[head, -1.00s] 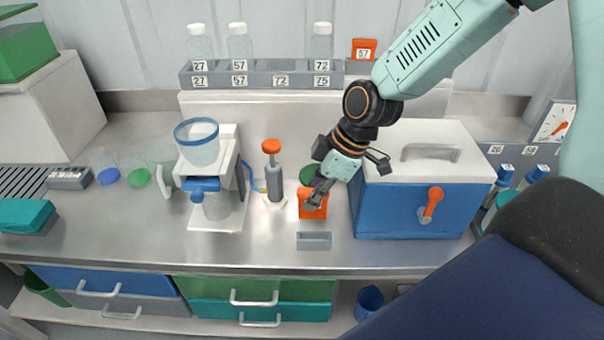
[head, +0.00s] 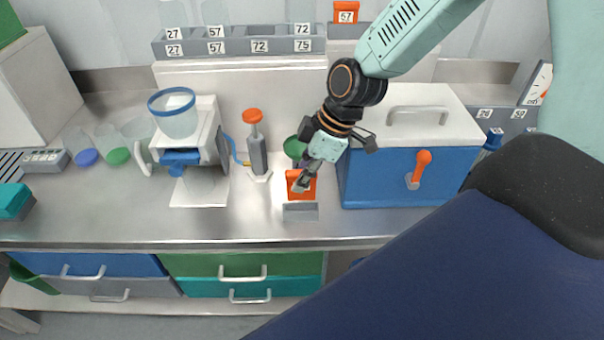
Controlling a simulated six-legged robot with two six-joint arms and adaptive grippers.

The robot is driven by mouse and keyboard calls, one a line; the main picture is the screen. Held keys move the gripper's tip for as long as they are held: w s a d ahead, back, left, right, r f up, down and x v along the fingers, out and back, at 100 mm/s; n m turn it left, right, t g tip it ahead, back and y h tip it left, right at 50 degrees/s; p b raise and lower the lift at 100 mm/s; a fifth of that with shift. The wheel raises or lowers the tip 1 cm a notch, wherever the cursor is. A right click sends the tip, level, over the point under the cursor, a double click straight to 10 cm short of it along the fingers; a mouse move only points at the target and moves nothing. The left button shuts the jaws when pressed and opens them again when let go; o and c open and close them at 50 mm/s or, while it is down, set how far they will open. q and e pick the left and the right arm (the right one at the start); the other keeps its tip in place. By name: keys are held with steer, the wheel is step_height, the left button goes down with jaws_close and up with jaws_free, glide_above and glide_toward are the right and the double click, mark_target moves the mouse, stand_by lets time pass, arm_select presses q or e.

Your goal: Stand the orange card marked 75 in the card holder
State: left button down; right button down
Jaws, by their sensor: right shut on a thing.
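My right gripper (head: 302,182) reaches down from the upper right and is shut on an orange card (head: 297,189). The fingers cover part of the card, and no number on it can be read. A small grey card holder (head: 300,212) sits on the steel bench in front of the card. The card's lower edge shows right at the holder's back upper edge. I cannot tell whether it is inside the slot or just behind or above it. My left gripper is not in view.
A blue cooler box (head: 400,190) with a white lid stands close right of the gripper. A grey pump with an orange knob (head: 253,116) and a white machine stand to the left. Another orange card (head: 346,12), marked 57, stands behind. The bench's front strip is clear.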

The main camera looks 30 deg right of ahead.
mark_target(299, 199)
steer(key=shift+a+f+b, duration=0.2)
steer(key=shift+f+b, duration=0.6)
steer(key=shift+f, duration=0.1)
steer(key=shift+d+f+b, duration=0.2)
steer(key=shift+f+b, duration=0.4)
steer(key=shift+f, duration=0.15)
steer(key=shift+a+f+b, duration=0.15)
steer(key=shift+f+b, duration=0.6)
steer(key=shift+b, duration=0.05)
steer(key=shift+f+b, duration=0.35)
steer(key=shift+f, duration=0.05)
steer(key=shift+f, duration=0.2)
steer(key=c, duration=1.2)
jaws_free()
steer(key=shift+r, duration=0.1)
